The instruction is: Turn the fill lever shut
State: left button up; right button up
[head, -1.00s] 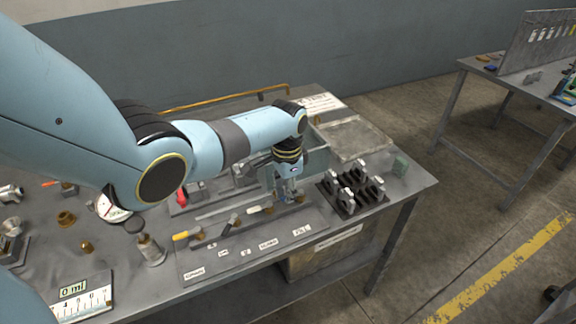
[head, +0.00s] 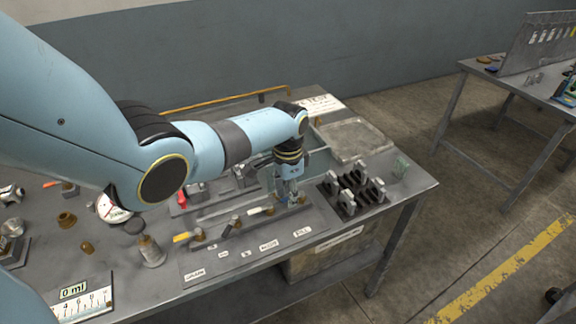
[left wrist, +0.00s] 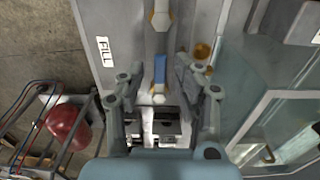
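The fill lever (left wrist: 160,69) has a blue handle and shows in the left wrist view beside the FILL label (left wrist: 104,51). Its handle lies along the valve row, in line with the neighbouring lever. My left gripper (left wrist: 158,78) is above it with its fingers apart, one on each side of the handle. I see no clear contact between fingers and handle. In the head view my left gripper (head: 287,196) reaches down at the right end of the valve panel (head: 235,259) and mostly hides the lever. My right gripper is not in view.
Levers with white (head: 258,211), black (head: 229,224) and yellow (head: 183,237) handles stand left of the fill lever. A black rack (head: 347,207) with grey pieces is close on the right. A translucent bin (head: 318,160) stands behind. A gauge (head: 113,209) lies further left.

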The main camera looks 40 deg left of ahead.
pick_arm(q)
jog(key=shift+r, duration=0.1)
jog(key=shift+r, duration=3.9)
